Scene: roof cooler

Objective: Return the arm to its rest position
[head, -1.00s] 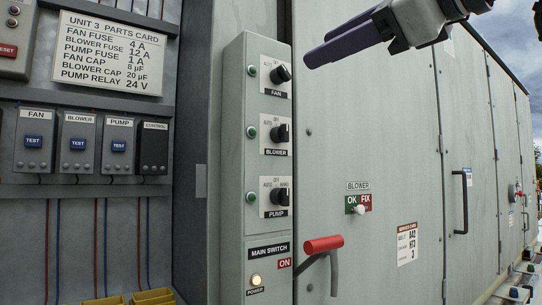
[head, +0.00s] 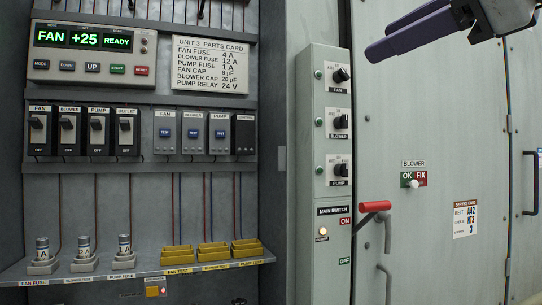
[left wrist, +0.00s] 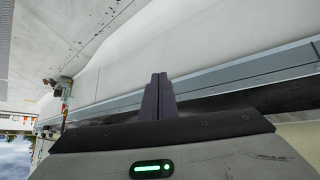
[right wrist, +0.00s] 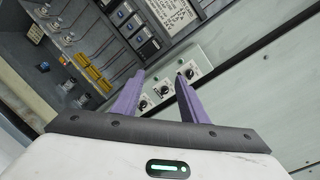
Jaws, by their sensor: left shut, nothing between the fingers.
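My right gripper (head: 379,39) hangs at the top right of the head view, in front of the grey cabinet doors. It is open and empty; its two purple fingers stand apart in the right wrist view (right wrist: 160,78). It is above the red-handled main switch (head: 375,206), touching nothing that I can see. My left gripper (left wrist: 158,78) is shut and empty in the left wrist view, fingers side by side. It is not in the head view. The red handle stands beside the ON label, and the power lamp (head: 322,231) glows.
A switch column (head: 333,150) with three knobs stands left of the doors. Left of it are a display panel (head: 95,52), breakers (head: 83,131), and a shelf (head: 136,267) with fuses and yellow bins (head: 212,257). A door handle (head: 530,182) sticks out at right.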

